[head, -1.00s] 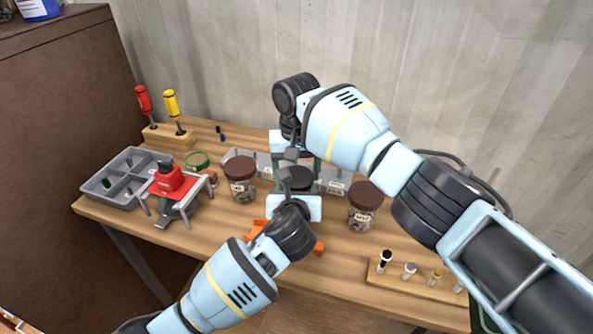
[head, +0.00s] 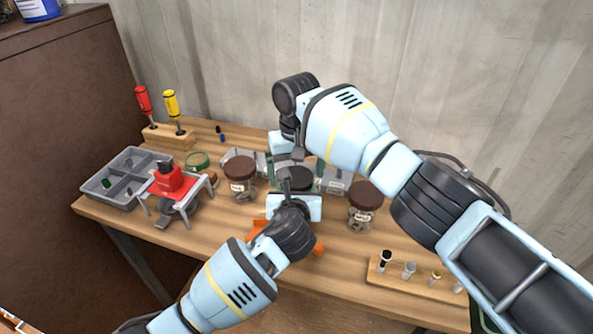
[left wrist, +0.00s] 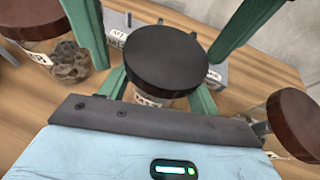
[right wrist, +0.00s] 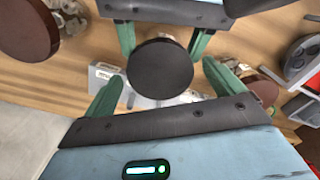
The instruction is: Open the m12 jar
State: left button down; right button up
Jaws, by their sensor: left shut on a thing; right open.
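A jar with a black lid (head: 297,178) stands in the middle of the bench between my two grippers. Its lid shows in the left wrist view (left wrist: 166,60) and the right wrist view (right wrist: 160,68). The lid is on the jar. Its label is only partly visible and I cannot read it. My left gripper (left wrist: 160,92) is shut on the jar body below the lid, from the front. My right gripper (right wrist: 160,82) is open, with its green fingers spread on either side of the lid and apart from it.
Brown-lidded jars stand close on the left (head: 240,177) and right (head: 363,206). Grey bins (head: 333,181) sit behind. A red-topped stand (head: 170,182), grey tray (head: 113,192) and screwdriver block (head: 168,137) are left. A wooden rack (head: 415,281) lies front right. Orange pieces lie under my left arm.

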jog(key=shift+r, duration=2.25)
pick_arm(q)
jog(key=shift+c, duration=1.4)
grip_release()
jog(key=shift+v, duration=3.9)
pick_arm(e)
jog(key=shift+f, duration=0.15)
